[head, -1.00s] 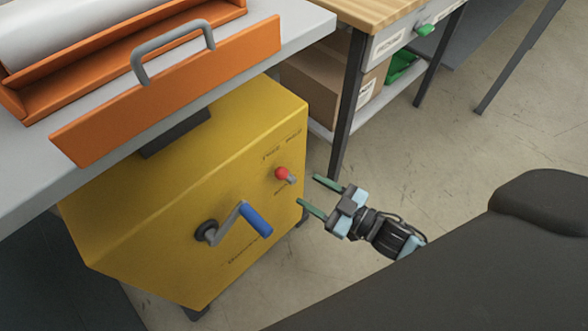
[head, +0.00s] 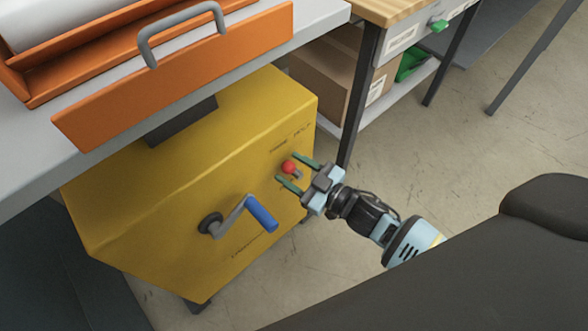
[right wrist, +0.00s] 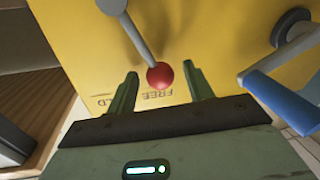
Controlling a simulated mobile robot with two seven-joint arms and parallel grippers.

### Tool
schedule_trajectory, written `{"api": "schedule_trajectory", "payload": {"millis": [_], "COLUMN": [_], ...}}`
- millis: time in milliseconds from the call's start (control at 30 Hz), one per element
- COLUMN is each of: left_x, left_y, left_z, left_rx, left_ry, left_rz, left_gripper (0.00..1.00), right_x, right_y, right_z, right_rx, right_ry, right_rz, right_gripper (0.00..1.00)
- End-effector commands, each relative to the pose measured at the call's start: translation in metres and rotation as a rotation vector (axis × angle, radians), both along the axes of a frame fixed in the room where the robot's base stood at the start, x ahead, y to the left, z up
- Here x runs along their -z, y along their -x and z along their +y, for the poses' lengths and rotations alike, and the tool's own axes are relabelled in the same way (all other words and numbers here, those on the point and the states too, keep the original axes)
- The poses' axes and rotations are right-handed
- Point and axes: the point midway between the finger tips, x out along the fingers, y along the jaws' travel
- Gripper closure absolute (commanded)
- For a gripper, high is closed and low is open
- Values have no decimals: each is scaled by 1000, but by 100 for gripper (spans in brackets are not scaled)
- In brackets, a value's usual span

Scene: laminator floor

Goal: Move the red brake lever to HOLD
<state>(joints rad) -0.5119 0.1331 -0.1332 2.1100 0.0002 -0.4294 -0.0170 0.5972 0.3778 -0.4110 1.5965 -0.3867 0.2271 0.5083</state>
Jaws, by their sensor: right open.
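The red brake lever's round knob (head: 289,167) is on the front of the yellow cabinet (head: 140,200). In the right wrist view, the red knob (right wrist: 160,75) sits at the end of a grey shaft (right wrist: 135,35), over the word FREE (right wrist: 158,95). The partly hidden HOLD label (right wrist: 104,100) is to its left and, like FREE, appears upside down. My right gripper (head: 287,168) is open, with one green finger on each side of the knob. Whether either finger touches it I cannot tell. My left gripper is not in view.
A crank with a blue handle (head: 262,213) sticks out from the cabinet, below and left of the lever. An orange guard with a grey handle (head: 180,90) overhangs above. A wooden-topped bench (head: 385,8) stands to the right. Bare floor lies right of the cabinet.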

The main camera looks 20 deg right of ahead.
Motion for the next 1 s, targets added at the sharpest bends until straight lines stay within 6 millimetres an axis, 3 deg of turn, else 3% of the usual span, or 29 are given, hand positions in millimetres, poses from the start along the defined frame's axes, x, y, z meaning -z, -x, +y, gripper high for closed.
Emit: {"api": "schedule_trajectory", "payload": {"millis": [233, 600, 1000], "left_x": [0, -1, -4], "left_y": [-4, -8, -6], "left_z": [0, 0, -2], "left_rx": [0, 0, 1], "left_ry": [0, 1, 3], "left_rz": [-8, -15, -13], "left_gripper": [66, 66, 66], "right_x": [0, 0, -2], "right_y": [0, 0, -1], "right_z": [0, 0, -3], "right_rx": [0, 0, 1], "right_ry": [0, 1, -40], "right_rz": [0, 1, 16], "right_gripper": [51, 99, 100]}}
